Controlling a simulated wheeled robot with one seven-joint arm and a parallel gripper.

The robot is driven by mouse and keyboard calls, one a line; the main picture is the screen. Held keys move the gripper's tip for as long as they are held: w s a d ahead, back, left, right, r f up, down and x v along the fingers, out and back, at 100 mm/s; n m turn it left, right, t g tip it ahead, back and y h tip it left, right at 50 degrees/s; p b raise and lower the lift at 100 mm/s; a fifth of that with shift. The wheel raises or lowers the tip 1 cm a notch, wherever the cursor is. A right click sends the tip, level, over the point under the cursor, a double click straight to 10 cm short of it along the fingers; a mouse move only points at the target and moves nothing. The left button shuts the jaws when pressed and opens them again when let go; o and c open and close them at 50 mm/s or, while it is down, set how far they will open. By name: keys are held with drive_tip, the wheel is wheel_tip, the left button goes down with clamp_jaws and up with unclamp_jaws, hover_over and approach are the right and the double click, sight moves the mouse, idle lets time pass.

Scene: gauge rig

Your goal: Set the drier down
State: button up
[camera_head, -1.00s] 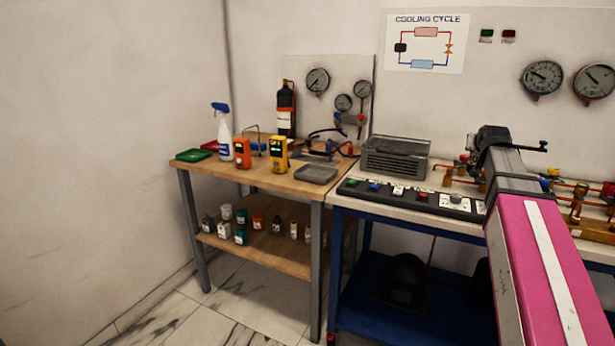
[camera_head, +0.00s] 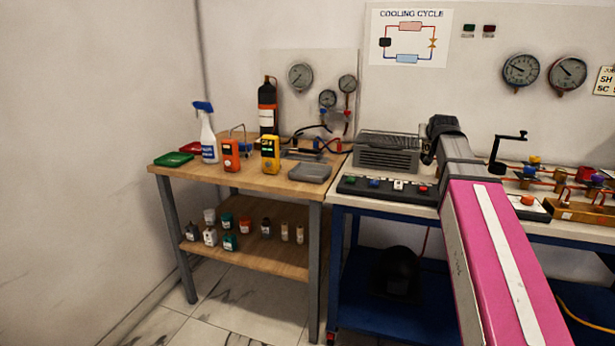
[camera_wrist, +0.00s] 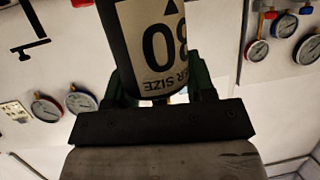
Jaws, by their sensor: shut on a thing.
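The drier (camera_wrist: 155,45) is a dark cylinder with a cream label printed with large black characters and the word "SIZE". It fills the upper middle of the wrist view, and its far end is cut off by the top edge. My gripper (camera_wrist: 162,88) is shut on it, with dark green fingers on both sides of the label. In the head view the drier and fingertips are hidden behind my arm, whose end is over the rear bench, right of the grey vented unit (camera_head: 388,152).
The wooden table (camera_head: 240,182) at left holds a spray bottle (camera_head: 207,135), orange and yellow meters, a grey tray (camera_head: 310,172) and a dark cylinder. A button panel (camera_head: 385,187) lies on the blue-framed bench. Copper pipework (camera_head: 560,180) and a black crank (camera_head: 510,150) stand right of my arm.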

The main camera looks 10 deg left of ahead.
drive_tip(key=s+a+r+n+g+y, duration=0.15)
drive_tip(key=s+a+n+y, duration=0.3)
drive_tip(key=a, duration=1.05)
drive_tip(key=s+a+n+g+y, duration=0.3)
drive_tip(key=s+a, duration=0.3)
drive_tip(key=a, duration=0.9)
drive_tip(key=s+a+r+n+g+y, duration=0.1)
drive_tip(key=s+a+n+g+y, duration=0.4)
drive_tip(key=a, duration=1)
drive_tip(key=shift+w+d+f+m+t+h, duration=0.15)
drive_tip(key=shift+w+d+f+t, duration=0.25)
drive_tip(key=shift+w+f, duration=1.35)
drive_tip(key=shift+w+d+f+m+t+h, duration=0.1)
drive_tip(key=shift+w+d+f+t+h, duration=0.25)
drive_tip(key=shift+w+f, duration=1.4)
drive_tip(key=shift+w+d+f+m+t+h, duration=0.1)
drive_tip(key=shift+w+d+f+t, duration=0.3)
drive_tip(key=shift+w+f, duration=1.35)
drive_tip(key=shift+a+f, duration=0.1)
drive_tip(key=o, duration=1)
drive_tip(key=shift+o, duration=0.2)
drive_tip(key=v, duration=1.2)
